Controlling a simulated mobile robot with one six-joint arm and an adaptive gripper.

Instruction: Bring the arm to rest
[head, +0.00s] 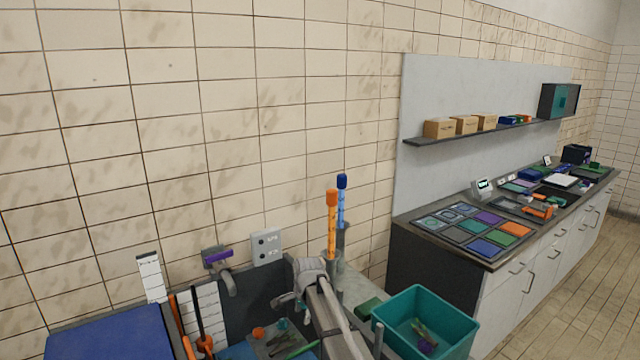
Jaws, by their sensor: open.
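My arm shows at the bottom centre of the head view, a pale grey link rising from the lower edge to a bent wrist. My gripper (285,302) is at the end of it, small and partly merged with the wrist in the picture. It points to the left, above a cluttered work surface, and its jaws are open. I see nothing held between them.
A teal bin (428,310) with small items stands to the right of my arm. Orange (332,215) and blue (341,205) capped tubes stand upright behind it. A blue panel (110,332) lies at lower left. A counter (405,238) with coloured trays runs along the right wall.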

